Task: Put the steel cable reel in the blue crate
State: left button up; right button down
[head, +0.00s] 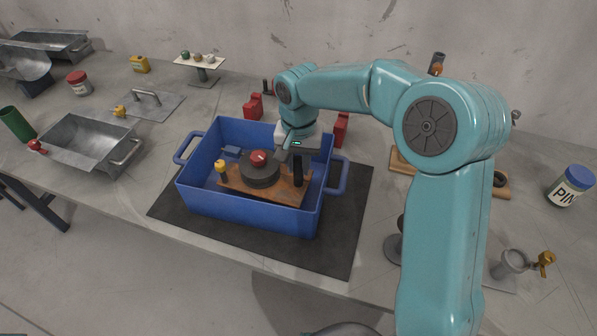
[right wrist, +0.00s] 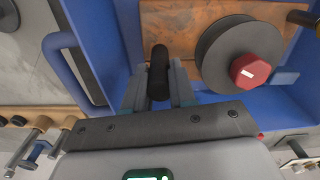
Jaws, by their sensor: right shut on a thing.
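The steel cable reel (head: 262,174) is a dark grey drum with a red hub on a rusty brown plate, with a black upright handle and a yellow knob. It is inside the walls of the blue crate (head: 245,212); I cannot tell whether its plate touches the floor. My right gripper (head: 298,162) reaches down into the crate's right side and is shut on the black handle. In the right wrist view the handle (right wrist: 158,72) stands between the two fingers, with the drum (right wrist: 232,50) to its right. My left gripper is not in view.
The crate stands on a dark mat (head: 342,235) near the table's front edge. A metal tray (head: 92,142) is at the left, and red blocks (head: 253,107) stand behind the crate. A PIN jar (head: 569,187) and a small metal cup (head: 512,262) are at the right.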

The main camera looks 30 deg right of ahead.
aim_at(299, 174)
notch_tip(299, 174, down, 3)
jog(key=shift+s+r, duration=0.15)
jog(key=shift+r, duration=0.05)
jog(key=shift+d+f, duration=0.1)
jog(key=shift+f, duration=0.35)
jog(key=c, duration=1.4)
grip_release()
jog(key=shift+f, duration=0.15)
jog(key=o, duration=0.5)
jog(key=shift+c, duration=0.2)
